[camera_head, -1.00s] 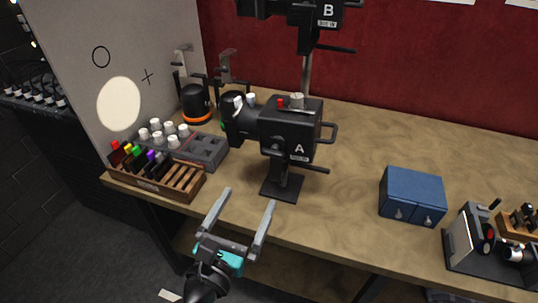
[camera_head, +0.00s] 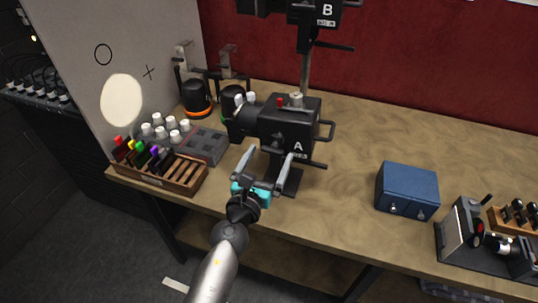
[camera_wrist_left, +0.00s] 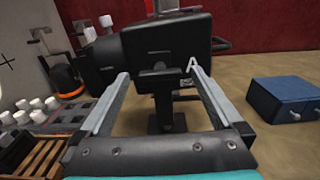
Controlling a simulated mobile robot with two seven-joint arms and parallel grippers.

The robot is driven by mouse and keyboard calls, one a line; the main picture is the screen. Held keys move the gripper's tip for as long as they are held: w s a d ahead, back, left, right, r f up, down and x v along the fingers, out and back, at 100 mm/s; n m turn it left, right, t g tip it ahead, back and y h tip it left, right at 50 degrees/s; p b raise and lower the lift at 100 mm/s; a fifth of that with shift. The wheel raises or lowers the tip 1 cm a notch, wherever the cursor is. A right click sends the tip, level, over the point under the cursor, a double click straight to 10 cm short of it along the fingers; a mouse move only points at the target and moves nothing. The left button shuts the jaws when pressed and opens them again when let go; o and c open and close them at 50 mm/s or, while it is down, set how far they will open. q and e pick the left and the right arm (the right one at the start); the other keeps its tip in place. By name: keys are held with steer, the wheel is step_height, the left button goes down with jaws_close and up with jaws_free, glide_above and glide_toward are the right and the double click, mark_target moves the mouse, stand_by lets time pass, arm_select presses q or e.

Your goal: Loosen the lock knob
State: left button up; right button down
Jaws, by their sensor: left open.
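The black device marked A (camera_head: 290,125) stands on a short post on the wooden table. A red button and a pale knob (camera_head: 296,97) sit on its top. Two white knobs (camera_head: 245,98) are at its left, by the barrel. I cannot tell which of these is the lock knob. My left gripper (camera_head: 268,153) is open and empty in front of the device's lower body and post. In the left wrist view its two fingers frame the device's post (camera_wrist_left: 163,105), apart from each other. My right gripper is not in view.
A wooden rack (camera_head: 165,175) with coloured markers and a grey tray (camera_head: 204,147) with white-capped pieces stand at the left. A blue box (camera_head: 407,190) is at the right. The table between device A and the blue box is clear.

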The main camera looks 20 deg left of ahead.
arm_select(q)
steer(key=shift+w, duration=0.25)
steer(key=shift+c, duration=0.2)
steer(key=c, duration=1.3)
steer(key=shift+c, duration=0.2)
